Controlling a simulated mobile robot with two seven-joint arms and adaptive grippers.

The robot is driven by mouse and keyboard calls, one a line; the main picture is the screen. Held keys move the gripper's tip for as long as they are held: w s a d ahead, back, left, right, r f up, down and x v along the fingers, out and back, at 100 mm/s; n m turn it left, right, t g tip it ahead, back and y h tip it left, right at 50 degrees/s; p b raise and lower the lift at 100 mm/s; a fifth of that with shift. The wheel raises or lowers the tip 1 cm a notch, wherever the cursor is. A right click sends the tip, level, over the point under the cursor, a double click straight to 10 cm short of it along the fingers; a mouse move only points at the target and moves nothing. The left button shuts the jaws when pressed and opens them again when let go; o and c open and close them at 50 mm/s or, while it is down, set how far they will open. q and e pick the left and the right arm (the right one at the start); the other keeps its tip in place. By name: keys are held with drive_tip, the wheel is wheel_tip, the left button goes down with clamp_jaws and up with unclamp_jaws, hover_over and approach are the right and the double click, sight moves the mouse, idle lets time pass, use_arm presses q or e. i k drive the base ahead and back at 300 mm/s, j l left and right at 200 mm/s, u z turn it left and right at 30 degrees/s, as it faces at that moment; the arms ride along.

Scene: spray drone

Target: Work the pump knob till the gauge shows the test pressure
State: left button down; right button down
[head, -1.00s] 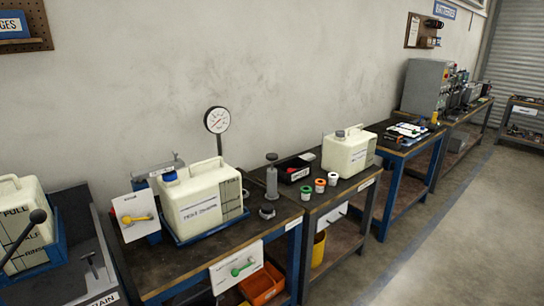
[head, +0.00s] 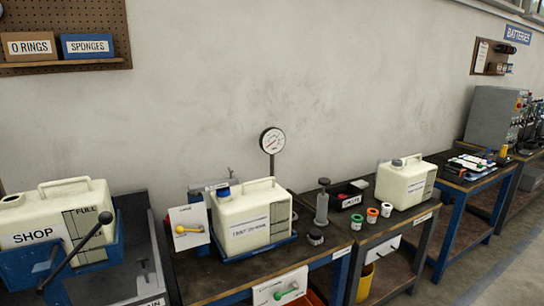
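The gauge (head: 272,140) is a round white dial on a thin post behind the bench, with a red needle; its reading is too small to tell. A dark upright plunger with a knob-like top (head: 322,201) stands right of the middle tank and may be the pump knob. The white tank (head: 252,217) with a blue cap sits in a blue tray (head: 262,254) on the bench, left of the plunger. Neither of my grippers shows in the head view.
A second white tank (head: 405,183) and several small colour-topped pots stand to the right. A tank marked SHOP (head: 62,222) with a black lever is at the left. Panels with a yellow lever (head: 189,229) and a green lever (head: 286,294) face the front. Floor at the right is clear.

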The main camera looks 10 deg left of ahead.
sight(323, 181)
drive_tip(key=i+l, duration=0.3)
drive_tip(key=i, duration=0.25)
drive_tip(key=i+l+u, duration=0.1)
drive_tip(key=i+l, duration=0.2)
drive_tip(key=i, duration=0.25)
drive_tip(key=i+l, duration=0.35)
drive_tip(key=i, duration=0.15)
drive_tip(key=i+l+u, duration=0.1)
drive_tip(key=i+l, duration=0.25)
drive_tip(key=i, duration=0.2)
